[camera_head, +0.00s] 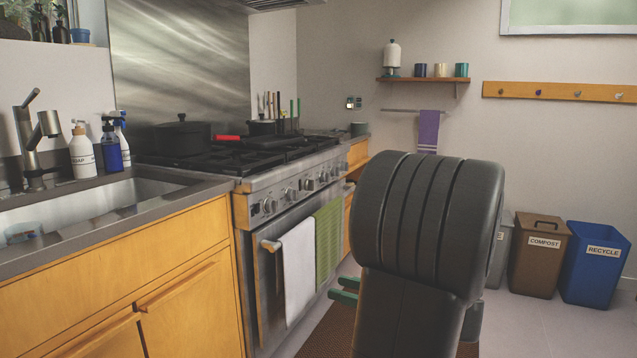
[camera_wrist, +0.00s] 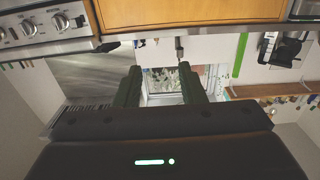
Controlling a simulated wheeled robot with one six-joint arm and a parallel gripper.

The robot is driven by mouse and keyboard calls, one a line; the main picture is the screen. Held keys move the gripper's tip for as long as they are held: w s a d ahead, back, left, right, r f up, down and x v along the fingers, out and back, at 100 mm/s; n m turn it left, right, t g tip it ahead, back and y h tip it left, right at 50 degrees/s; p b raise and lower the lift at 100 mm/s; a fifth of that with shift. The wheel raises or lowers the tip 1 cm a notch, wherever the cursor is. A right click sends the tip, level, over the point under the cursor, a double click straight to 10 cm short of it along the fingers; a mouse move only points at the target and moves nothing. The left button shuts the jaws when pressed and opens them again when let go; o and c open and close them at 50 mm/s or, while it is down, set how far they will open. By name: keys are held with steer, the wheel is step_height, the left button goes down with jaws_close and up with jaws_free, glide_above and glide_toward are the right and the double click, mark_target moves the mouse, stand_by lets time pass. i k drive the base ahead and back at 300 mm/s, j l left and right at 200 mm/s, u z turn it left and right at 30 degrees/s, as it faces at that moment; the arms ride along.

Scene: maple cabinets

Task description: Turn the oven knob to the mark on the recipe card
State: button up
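The steel oven (camera_head: 262,262) stands left of centre in the head view, with a row of several round knobs (camera_head: 290,194) along its front panel. Some knobs also show at the upper left of the wrist view (camera_wrist: 60,22). I cannot make out which way they point. My gripper (camera_wrist: 161,78) is open, with two dark green fingers apart and nothing between them. In the head view its green fingertips (camera_head: 343,290) show low in front of the oven, apart from the knobs. My dark arm hides the rest of it. I cannot make out a recipe card.
A white towel (camera_head: 298,268) and a green towel (camera_head: 328,243) hang on the oven door. Pots stand on the stove top. A sink counter (camera_head: 110,225) is at left. Brown compost (camera_head: 540,262) and blue recycle (camera_head: 596,265) bins stand at right. Some floor is clear before them.

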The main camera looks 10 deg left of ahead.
mark_target(309, 185)
steer(key=i, duration=2.4)
